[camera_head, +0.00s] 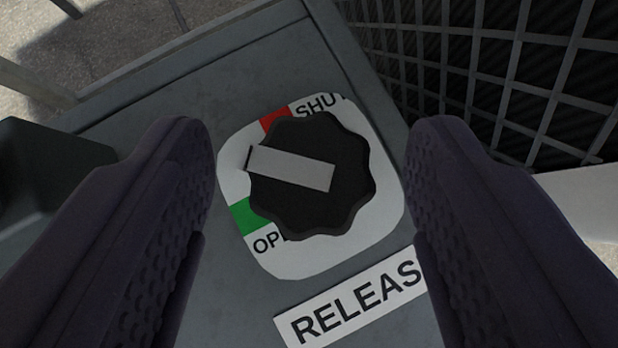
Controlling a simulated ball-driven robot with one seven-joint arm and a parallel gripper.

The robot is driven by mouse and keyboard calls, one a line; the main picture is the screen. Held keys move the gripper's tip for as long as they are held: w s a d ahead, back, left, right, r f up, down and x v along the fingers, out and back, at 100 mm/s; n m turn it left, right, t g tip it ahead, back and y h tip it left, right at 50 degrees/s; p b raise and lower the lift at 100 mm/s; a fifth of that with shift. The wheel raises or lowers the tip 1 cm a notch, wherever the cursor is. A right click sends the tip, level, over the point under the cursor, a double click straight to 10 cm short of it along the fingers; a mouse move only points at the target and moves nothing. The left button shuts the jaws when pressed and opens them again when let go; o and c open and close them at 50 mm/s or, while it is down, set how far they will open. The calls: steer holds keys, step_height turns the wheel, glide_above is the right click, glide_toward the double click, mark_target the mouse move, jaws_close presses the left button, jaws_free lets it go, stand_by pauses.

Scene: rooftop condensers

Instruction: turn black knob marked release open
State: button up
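The black knob (345,205) has a scalloped edge and sits on a white dial plate (370,245) on a grey panel. A light grey pointer bar (290,167) crosses the knob and points left, between the red SHUT mark (275,118) and the green OPEN mark (244,213). A RELEASE label (350,305) lies below the plate, its right end hidden by a finger. My gripper (312,160) is open, with one dark finger on each side of the knob. A gap shows between each finger and the knob.
A wire grille (500,70) stands to the right of the grey panel (150,110). A dark box-like shape (45,185) is at the left edge. Pale rooftop floor (110,40) shows at upper left.

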steer(key=p+v, duration=0.3)
steer(key=v, duration=0.4)
steer(key=shift+s+r, duration=0.3)
steer(key=shift+w, duration=0.1)
